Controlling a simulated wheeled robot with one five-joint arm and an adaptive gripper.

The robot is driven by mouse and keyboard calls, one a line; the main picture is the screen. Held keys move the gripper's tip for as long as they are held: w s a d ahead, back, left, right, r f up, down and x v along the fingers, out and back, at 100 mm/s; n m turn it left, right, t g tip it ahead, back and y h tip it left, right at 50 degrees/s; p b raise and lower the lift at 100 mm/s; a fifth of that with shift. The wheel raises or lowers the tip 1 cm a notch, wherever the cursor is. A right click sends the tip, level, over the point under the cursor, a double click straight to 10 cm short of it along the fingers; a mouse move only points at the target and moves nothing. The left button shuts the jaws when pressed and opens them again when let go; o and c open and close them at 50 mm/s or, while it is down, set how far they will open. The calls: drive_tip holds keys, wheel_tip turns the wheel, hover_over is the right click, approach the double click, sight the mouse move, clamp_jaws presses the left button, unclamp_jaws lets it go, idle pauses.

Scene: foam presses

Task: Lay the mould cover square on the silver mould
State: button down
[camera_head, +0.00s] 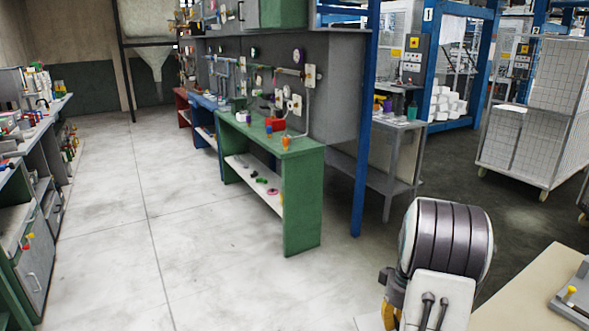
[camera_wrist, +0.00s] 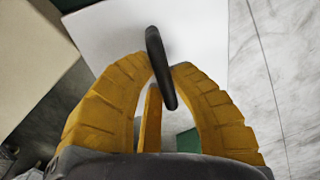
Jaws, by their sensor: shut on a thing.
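The handle stands on a flat pale plate, which looks like the mould cover (camera_wrist: 203,40). The fingers hide the near part of the plate. In the head view my gripper shows only as a bit of yellow at the bottom, behind my arm. A grey metal piece with a yellow-tipped pin (camera_head: 575,296) lies on the beige table at the right edge, cut off. I cannot tell whether it belongs to the silver mould.
The beige table top (camera_head: 520,290) is at the bottom right; its corner seems to show at the wrist view's left (camera_wrist: 35,60). A green bench (camera_head: 275,155) stands ahead, beside a blue post (camera_head: 364,130). A cluttered bench is at the left. The pale floor (camera_head: 170,220) between is clear.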

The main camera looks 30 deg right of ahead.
drive_tip(key=w+a+f+n, duration=0.1)
drive_tip(key=w+a+f, duration=0.1)
drive_tip(key=w+a, duration=0.3)
drive_tip(key=w+a+f+n, duration=0.1)
drive_tip(key=w+a+f, duration=0.2)
drive_tip(key=a, duration=1.1)
drive_tip(key=w+a+f+n, duration=0.1)
drive_tip(key=w+a+f, duration=0.2)
drive_tip(key=w+a, duration=0.4)
drive_tip(key=a, duration=0.2)
drive_tip(key=shift+w+a, duration=0.3)
drive_tip(key=shift+a, duration=0.1)
